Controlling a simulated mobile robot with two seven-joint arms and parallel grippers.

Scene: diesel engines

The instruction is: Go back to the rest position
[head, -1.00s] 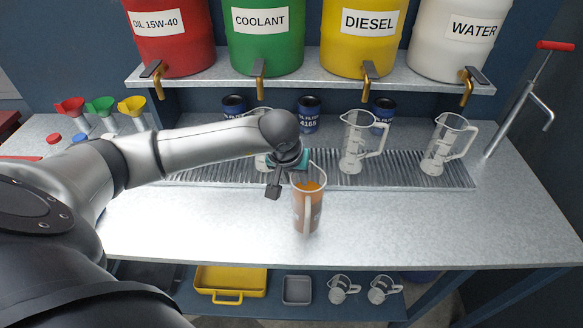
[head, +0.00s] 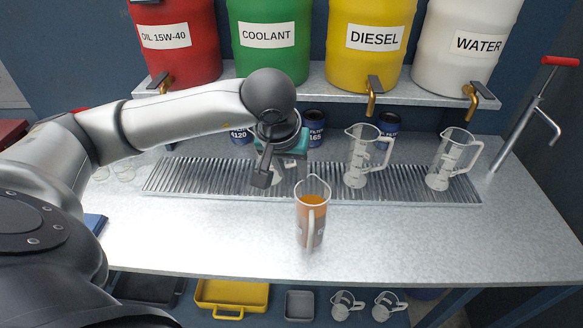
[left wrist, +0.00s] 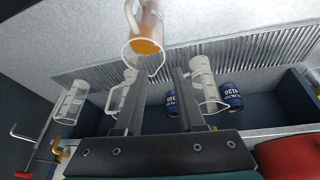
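My left gripper (head: 278,172) hangs over the drip grate, behind and to the left of a clear jug of orange-brown liquid (head: 311,218). The jug stands upright on the bench in front of the grate. In the left wrist view my left gripper (left wrist: 158,80) has its two dark fingers spread with nothing held between them. The same jug (left wrist: 146,40) shows there beyond the fingertips, apart from them. My left arm is bent and reaches across the bench from the left. My right gripper is in neither view.
Red, green, yellow and white barrels (head: 478,45) with taps sit on the shelf above. The bench front right (head: 430,235) is clear.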

